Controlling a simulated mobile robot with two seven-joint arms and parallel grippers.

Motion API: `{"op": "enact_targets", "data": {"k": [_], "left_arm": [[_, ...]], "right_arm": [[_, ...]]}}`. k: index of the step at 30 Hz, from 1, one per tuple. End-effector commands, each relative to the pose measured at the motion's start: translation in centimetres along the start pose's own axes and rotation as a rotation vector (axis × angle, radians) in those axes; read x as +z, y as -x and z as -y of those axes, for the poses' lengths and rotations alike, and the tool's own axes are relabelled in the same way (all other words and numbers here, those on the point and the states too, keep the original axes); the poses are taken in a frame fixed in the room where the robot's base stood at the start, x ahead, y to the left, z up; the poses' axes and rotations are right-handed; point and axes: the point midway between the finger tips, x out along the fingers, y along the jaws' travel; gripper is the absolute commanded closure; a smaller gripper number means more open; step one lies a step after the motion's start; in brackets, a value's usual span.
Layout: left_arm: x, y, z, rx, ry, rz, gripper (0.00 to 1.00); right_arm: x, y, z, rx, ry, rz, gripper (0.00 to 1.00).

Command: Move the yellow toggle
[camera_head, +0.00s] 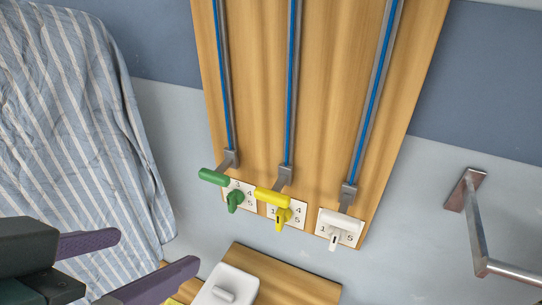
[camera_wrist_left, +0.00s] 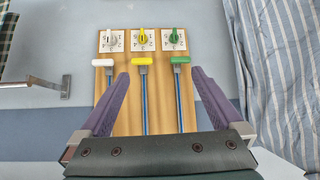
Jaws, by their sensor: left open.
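The yellow toggle (camera_head: 282,218) sits on a small white numbered plate, at the middle of a row of three on a wooden wall panel; it also shows in the left wrist view (camera_wrist_left: 143,36). A yellow T-shaped handle (camera_head: 271,197) on a grey slider is beside it, at the end of a blue-striped rail, and shows in the wrist view (camera_wrist_left: 142,61). My left gripper (camera_head: 157,250), with purple fingers, is open and empty, left of and apart from the toggle in the head view. In the wrist view its fingers (camera_wrist_left: 161,74) frame the rails. My right gripper is not in view.
A green toggle (camera_head: 235,200) and green handle (camera_head: 214,177) flank the yellow ones; a white toggle (camera_head: 334,240) and white handle (camera_head: 340,219) are on the other side. A striped cloth (camera_head: 75,120) hangs at left. A metal bar (camera_head: 474,220) projects at right. A white switch (camera_head: 228,288) is below.

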Motion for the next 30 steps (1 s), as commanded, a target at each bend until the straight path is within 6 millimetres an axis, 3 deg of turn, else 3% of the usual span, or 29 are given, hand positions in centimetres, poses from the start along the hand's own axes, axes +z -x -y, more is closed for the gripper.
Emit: {"op": "enact_targets", "data": {"k": [1,9,15,21,26,30], "left_arm": [[1.9,-3.5,-0.4,0.011,-0.008,-0.061,0.00],[2.4,-11.4,-2.5,0.066,-0.043,-0.403,0.00],[2.8,-14.8,-3.8,0.096,-0.053,-0.624,0.00],[2.5,-15.5,-4.4,0.107,-0.056,-0.742,0.00],[1.6,-15.8,-4.6,0.109,-0.055,-0.763,0.00],[-0.1,-17.2,-4.9,0.110,-0.055,-0.764,0.00]], "right_arm": [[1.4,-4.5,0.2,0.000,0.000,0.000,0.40],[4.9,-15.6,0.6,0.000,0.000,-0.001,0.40],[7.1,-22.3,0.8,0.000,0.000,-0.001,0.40],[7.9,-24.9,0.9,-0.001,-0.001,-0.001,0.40],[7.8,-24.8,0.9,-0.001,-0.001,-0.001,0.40],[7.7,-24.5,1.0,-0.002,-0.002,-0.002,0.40]]}}
